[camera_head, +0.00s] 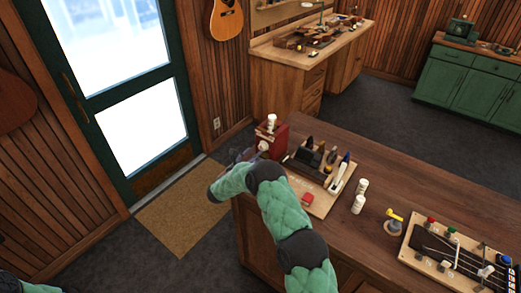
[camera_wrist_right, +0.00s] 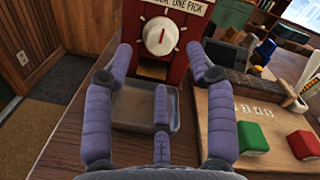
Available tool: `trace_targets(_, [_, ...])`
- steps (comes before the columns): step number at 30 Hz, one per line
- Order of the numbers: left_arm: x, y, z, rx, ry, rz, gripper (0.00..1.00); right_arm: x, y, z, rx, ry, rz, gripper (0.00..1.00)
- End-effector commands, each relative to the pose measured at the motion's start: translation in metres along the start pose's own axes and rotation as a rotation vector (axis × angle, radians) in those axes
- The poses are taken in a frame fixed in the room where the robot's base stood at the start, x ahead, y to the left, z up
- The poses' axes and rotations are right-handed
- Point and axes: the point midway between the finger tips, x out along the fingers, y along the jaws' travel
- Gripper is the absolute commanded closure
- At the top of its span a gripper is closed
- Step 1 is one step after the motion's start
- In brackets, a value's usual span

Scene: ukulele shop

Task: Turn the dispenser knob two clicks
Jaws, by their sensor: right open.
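The dispenser is a red box (camera_head: 271,137) at the left end of the wooden counter in the head view. In the right wrist view the red dispenser (camera_wrist_right: 174,52) stands straight ahead, with a sign partly cut off at the top. Its round white knob (camera_wrist_right: 160,36) has a pointer mark on its face; it also shows in the head view (camera_head: 263,146). A metal tray (camera_wrist_right: 146,108) sits below a dark opening in the front. My right gripper (camera_wrist_right: 162,62) is open, its fingers spread on both sides of the knob, apart from it and empty. My left gripper is out of view.
Right of the dispenser, a wooden board (camera_head: 318,206) holds tools and a red item (camera_head: 307,199). White bottles (camera_head: 358,204) and a ukulele work board (camera_head: 455,255) stand farther right. A doormat (camera_head: 180,213) and glazed door lie left of the counter.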

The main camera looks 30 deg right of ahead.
Motion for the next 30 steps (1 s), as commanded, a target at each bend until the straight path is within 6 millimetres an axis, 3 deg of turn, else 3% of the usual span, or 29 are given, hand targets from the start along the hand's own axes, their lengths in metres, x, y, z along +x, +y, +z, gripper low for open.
trace_targets(3, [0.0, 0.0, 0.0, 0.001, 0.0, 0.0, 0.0, 0.022, 0.0, -0.001, 0.002, 0.002, -0.002, 0.44])
trace_targets(9, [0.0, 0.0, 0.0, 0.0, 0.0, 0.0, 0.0, 0.046, 0.0, 0.0, 0.001, 0.0, -0.001, 0.44])
trace_targets(22, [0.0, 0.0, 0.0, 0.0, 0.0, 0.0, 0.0, 0.055, 0.0, 0.0, 0.0, -0.001, 0.001, 0.44])
trace_targets(23, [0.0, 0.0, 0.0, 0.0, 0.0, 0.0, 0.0, 0.055, 0.0, 0.0, 0.0, -0.001, 0.001, 0.47])
trace_targets(28, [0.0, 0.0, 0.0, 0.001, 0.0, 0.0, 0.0, 0.055, 0.0, 0.0, 0.0, -0.001, 0.001, 0.95])
trace_targets(30, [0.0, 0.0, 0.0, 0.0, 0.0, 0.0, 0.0, 0.055, 0.0, 0.0, 0.0, -0.001, 0.001, 1.0])
